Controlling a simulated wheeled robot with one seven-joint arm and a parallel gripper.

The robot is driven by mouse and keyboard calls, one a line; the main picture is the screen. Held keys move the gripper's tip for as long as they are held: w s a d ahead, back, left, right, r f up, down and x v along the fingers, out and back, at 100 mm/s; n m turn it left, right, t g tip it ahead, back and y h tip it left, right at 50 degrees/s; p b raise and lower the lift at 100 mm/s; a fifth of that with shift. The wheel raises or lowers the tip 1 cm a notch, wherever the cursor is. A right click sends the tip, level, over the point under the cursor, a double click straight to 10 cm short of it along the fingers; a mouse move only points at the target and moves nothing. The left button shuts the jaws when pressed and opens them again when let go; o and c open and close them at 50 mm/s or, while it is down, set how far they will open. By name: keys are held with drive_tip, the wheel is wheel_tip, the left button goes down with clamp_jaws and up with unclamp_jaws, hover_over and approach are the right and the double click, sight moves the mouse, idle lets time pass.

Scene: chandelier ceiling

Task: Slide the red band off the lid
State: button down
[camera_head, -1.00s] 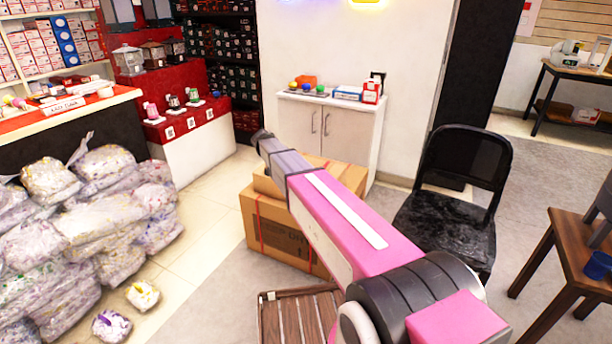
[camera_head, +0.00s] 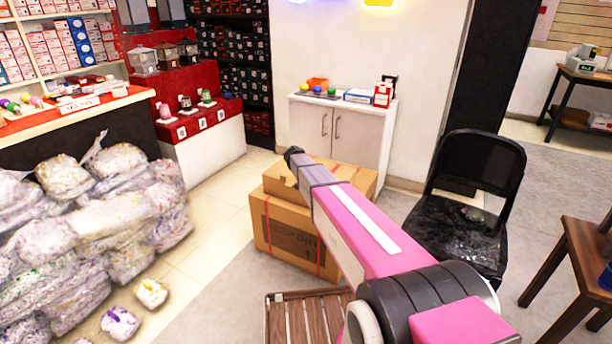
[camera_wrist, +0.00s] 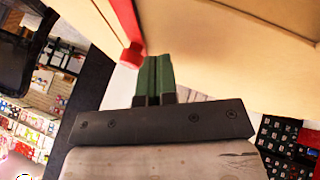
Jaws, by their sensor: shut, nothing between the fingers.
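A cardboard box (camera_head: 285,238) stands on the floor, with a smaller cardboard piece, apparently its lid (camera_head: 361,180), on top. Thin red bands (camera_head: 267,235) run down the box's front. In the wrist view, a red band (camera_wrist: 124,25) crosses the pale brown cardboard (camera_wrist: 220,60) and ends at a bent red edge. My gripper (camera_wrist: 156,58) has green fingers pressed together with nothing between them. The fingertips are just right of the red band, close to the cardboard; I cannot tell whether they touch. My arm hides part of the box and the gripper in the head view.
A wooden slatted crate (camera_head: 300,296) sits in front of the box. A black chair (camera_head: 458,228) is close on the right, and a white cabinet (camera_head: 312,128) behind. Wrapped bags (camera_head: 90,225) are piled left. Tiled floor (camera_head: 205,235) is clear between bags and box.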

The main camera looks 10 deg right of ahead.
drive_tip(key=shift+s+d, duration=0.1)
drive_tip(key=shift+d, duration=0.45)
drive_tip(key=s+d, duration=0.1)
drive_tip(key=d, duration=0.1)
drive_tip(key=s+d, duration=0.3)
drive_tip(key=d, duration=0.1)
drive_tip(key=shift+s, duration=0.3)
drive_tip(key=shift+w, duration=0.1)
